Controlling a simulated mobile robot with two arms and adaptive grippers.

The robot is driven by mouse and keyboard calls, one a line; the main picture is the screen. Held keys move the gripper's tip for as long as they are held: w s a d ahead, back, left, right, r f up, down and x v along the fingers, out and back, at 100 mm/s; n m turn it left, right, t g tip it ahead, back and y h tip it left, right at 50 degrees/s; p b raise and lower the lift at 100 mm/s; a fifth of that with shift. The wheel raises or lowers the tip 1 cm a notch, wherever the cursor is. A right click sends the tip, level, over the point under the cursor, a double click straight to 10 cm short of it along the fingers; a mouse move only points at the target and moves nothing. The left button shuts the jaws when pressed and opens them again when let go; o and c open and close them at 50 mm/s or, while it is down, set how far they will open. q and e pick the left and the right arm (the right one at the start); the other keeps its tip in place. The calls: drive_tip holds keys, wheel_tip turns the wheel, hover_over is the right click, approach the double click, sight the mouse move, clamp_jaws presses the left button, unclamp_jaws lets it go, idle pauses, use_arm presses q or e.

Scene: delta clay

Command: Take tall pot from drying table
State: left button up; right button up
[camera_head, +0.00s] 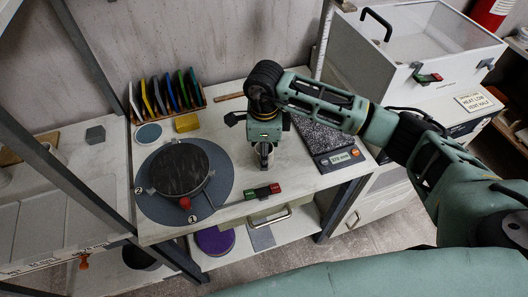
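I cannot make out a tall pot in this view. My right arm comes in from the right, and its gripper (264,160) points down over the middle of the white worktable (290,178). Its fingertips are small and partly hidden by the gripper body. I cannot tell whether they are apart or hold anything. My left gripper is not in view. No drying table can be told for sure.
On the worktable, a dark round disc (180,168) sits on a grey round base (222,170) left of my gripper. A rack of coloured tiles (165,97) stands behind it. A scale (340,158) is at the right. A clear-lidded white box (420,45) stands at the back right.

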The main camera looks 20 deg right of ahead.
wheel_tip(320, 180, down, 3)
drive_tip(key=shift+f+p, duration=0.15)
drive_tip(key=shift+p, duration=0.15)
drive_tip(key=c, duration=1.2)
